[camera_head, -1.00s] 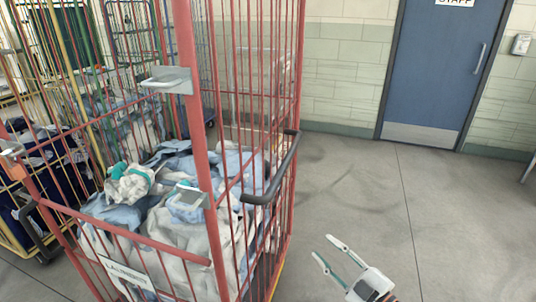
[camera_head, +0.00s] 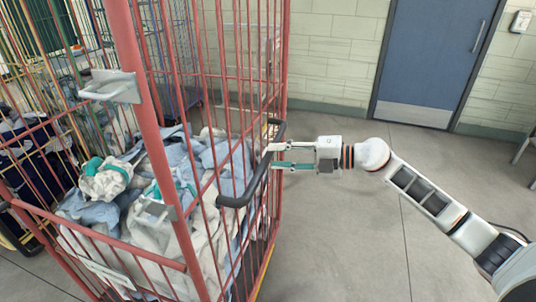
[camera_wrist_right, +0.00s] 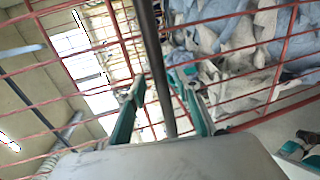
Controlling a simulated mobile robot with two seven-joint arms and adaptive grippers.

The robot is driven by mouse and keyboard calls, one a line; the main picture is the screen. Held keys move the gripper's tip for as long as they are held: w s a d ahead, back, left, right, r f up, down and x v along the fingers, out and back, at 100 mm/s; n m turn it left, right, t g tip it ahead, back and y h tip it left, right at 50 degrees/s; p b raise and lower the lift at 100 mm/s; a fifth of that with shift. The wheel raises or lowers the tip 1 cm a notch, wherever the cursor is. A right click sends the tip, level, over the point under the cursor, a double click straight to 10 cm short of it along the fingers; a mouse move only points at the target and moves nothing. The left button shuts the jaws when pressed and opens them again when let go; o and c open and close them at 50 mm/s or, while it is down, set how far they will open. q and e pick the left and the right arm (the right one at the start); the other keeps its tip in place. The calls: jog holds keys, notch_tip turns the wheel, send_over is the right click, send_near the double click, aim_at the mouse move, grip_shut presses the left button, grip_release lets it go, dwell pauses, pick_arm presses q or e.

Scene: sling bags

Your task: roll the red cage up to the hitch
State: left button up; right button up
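The red cage (camera_head: 158,130) stands upright at the left of the head view, filled with blue and white laundry (camera_head: 200,230). A black handle (camera_head: 262,170) sticks out from its right corner. My right gripper (camera_head: 271,156) is at this handle, its fingers parted. In the right wrist view the dark handle bar (camera_wrist_right: 158,70) runs between the two fingers (camera_wrist_right: 160,84), with gaps showing beside it. My left gripper is not in view. I cannot make out the hitch.
Other wire cages with laundry (camera_head: 30,150) stand close behind and left of the red cage. A blue door (camera_head: 435,55) is in the far wall (camera_head: 335,50). The grey floor (camera_head: 350,245) to the right is clear.

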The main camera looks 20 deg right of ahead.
aim_at(269, 155)
jog(key=shift+x, duration=1.65)
jog(key=shift+d, duration=0.1)
grip_shut()
jog(key=shift+w, duration=0.1)
